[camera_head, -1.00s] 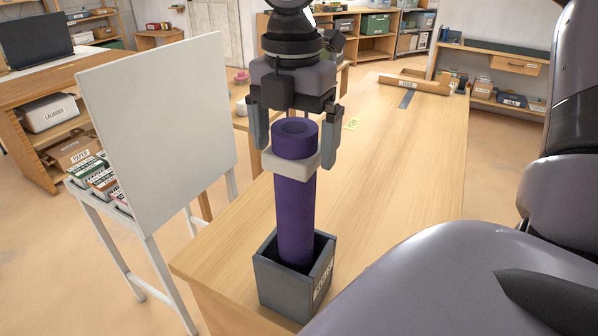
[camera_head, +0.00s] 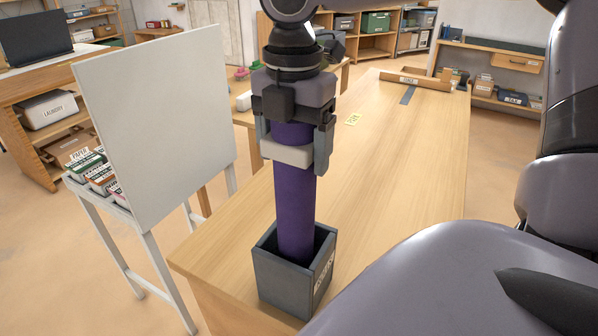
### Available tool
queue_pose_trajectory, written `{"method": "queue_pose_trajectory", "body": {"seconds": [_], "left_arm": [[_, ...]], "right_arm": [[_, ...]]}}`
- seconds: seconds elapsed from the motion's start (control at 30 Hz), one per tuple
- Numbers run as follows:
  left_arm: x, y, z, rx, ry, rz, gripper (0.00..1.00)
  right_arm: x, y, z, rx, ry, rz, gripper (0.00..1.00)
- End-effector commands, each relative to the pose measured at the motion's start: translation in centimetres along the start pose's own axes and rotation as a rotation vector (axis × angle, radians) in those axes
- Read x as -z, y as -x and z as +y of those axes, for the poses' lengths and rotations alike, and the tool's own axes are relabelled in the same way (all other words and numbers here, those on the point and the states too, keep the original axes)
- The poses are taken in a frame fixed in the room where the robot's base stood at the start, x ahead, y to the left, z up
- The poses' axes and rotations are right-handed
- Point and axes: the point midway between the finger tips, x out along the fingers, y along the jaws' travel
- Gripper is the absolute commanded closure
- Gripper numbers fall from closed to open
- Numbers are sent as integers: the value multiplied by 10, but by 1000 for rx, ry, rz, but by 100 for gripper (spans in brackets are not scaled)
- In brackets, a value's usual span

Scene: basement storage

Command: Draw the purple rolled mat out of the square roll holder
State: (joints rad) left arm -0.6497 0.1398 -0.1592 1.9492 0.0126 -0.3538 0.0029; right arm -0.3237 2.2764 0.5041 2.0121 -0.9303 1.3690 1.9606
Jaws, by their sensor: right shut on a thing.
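The purple rolled mat (camera_head: 295,205) stands upright with its lower end inside the dark grey square roll holder (camera_head: 283,283). The gripper body hides the mat's upper end. The holder's walls hide the mat's bottom. The holder stands on the near end of the wooden table. My left gripper is not in view.
A white panel (camera_head: 155,120) stands close on the left beside a rack of boxes (camera_head: 95,170).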

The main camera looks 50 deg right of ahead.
Motion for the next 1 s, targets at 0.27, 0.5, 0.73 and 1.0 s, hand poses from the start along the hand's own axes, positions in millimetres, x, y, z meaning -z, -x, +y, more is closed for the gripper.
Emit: {"method": "queue_pose_trajectory", "body": {"seconds": [0.27,0.5,0.73,1.0], "left_arm": [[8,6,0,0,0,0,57],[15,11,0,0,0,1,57],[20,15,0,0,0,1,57],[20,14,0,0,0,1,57]], "right_arm": [[0,18,0,-3,0,-3,51],[0,32,0,-2,-1,-2,51],[0,44,0,-2,-1,-2,51],[0,44,0,-1,0,-1,51]]}}
